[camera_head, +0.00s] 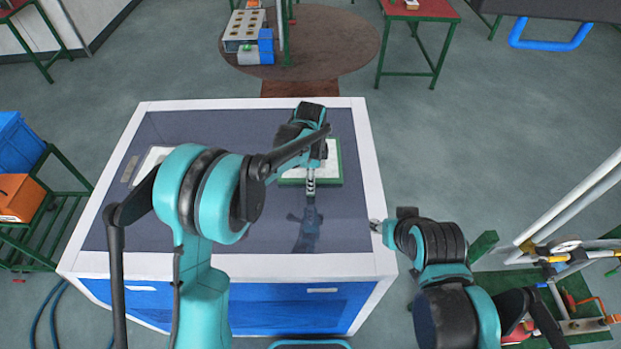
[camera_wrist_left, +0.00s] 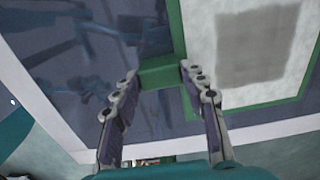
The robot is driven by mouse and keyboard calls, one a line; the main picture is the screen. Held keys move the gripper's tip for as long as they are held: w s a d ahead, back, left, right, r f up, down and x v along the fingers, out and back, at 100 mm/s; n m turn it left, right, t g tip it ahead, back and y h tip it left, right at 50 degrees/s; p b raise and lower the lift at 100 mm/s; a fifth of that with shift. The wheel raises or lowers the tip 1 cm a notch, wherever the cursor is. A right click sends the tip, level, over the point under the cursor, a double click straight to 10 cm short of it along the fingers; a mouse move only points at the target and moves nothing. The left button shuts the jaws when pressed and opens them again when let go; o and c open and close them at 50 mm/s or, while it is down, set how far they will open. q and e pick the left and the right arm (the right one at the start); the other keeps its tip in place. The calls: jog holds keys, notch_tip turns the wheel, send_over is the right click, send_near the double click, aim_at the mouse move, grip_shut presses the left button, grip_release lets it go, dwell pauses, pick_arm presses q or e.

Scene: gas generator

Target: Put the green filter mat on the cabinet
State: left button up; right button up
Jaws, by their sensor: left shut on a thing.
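The green filter mat (camera_head: 333,166) is a pale panel with a green frame, over the right rear part of the cabinet (camera_head: 225,267)'s dark glossy top. The cabinet has a white rim and blue front. In the left wrist view, my left gripper (camera_wrist_left: 158,72) is shut on a green part at the edge of the mat (camera_wrist_left: 237,100), which has a grey patch in its middle. In the head view, my left gripper (camera_head: 311,188) is at the mat's near side. I cannot tell whether the mat touches the top. My right gripper (camera_head: 377,226) is beside the cabinet's right rim; its fingers are too small to read.
A pale panel (camera_head: 150,162) on the left of the top is partly hidden by my left arm. Green racks with blue (camera_head: 18,143) and orange (camera_head: 20,197) boxes stand at left. White pipes (camera_head: 570,205) stand at right. The top's near middle is clear.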

pick_arm(q)
jog(key=o, duration=1)
jog(key=shift+f, duration=0.15)
jog(key=o, duration=0.4)
jog(key=shift+r, duration=0.2)
jog(key=shift+r, duration=0.3)
notch_tip(320, 180, up, 12)
jog(key=shift+f+b, duration=0.2)
jog(key=shift+b, duration=0.1)
